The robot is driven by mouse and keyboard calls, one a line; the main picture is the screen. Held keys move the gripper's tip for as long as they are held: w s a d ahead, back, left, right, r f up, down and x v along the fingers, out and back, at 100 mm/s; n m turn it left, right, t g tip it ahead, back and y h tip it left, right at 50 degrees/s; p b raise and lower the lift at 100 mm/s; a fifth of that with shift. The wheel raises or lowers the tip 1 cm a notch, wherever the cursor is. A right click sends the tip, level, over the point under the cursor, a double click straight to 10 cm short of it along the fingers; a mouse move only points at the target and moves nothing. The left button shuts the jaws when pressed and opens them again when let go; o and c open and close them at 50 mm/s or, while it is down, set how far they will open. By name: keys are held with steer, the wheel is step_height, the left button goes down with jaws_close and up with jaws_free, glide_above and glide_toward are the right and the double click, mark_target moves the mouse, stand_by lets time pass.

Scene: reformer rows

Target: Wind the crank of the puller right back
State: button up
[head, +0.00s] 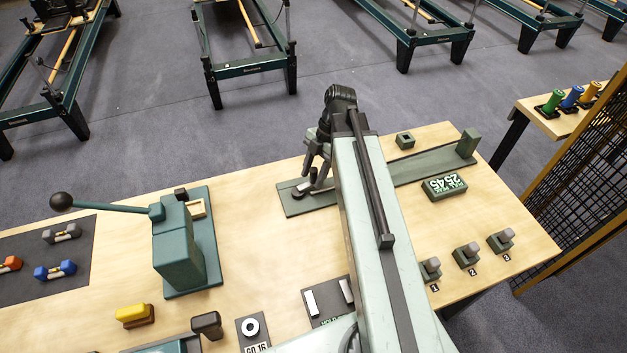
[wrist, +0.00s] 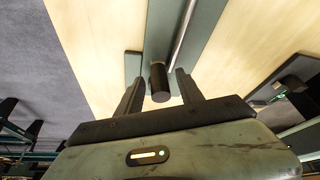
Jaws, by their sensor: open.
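The puller is a long green rail (head: 405,170) with an upright green block at its far right end. Its crank (head: 303,188), with a dark round grip, is at the rail's left end. My gripper (head: 314,172) is open, pointing down just over the crank. In the wrist view, the dark cylindrical crank grip (wrist: 160,82) stands between the two fingertips of my gripper (wrist: 158,82), with gaps visible on both sides. The rail (wrist: 203,30) and a bright rod run away behind it. My arm hides part of the rail in the head view.
Left is a green lever press (head: 180,250) with a long black-knobbed handle. Numbered blocks (head: 466,254) stand at front right. Reformers fill the floor beyond.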

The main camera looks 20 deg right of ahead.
steer(key=shift+r, duration=0.1)
jaws_close()
steer(key=shift+s+m, duration=0.5)
steer(key=shift+m, duration=0.2)
steer(key=shift+s+m+t, duration=0.25)
steer(key=shift+m+t, duration=0.25)
steer(key=shift+m, duration=0.3)
jaws_free()
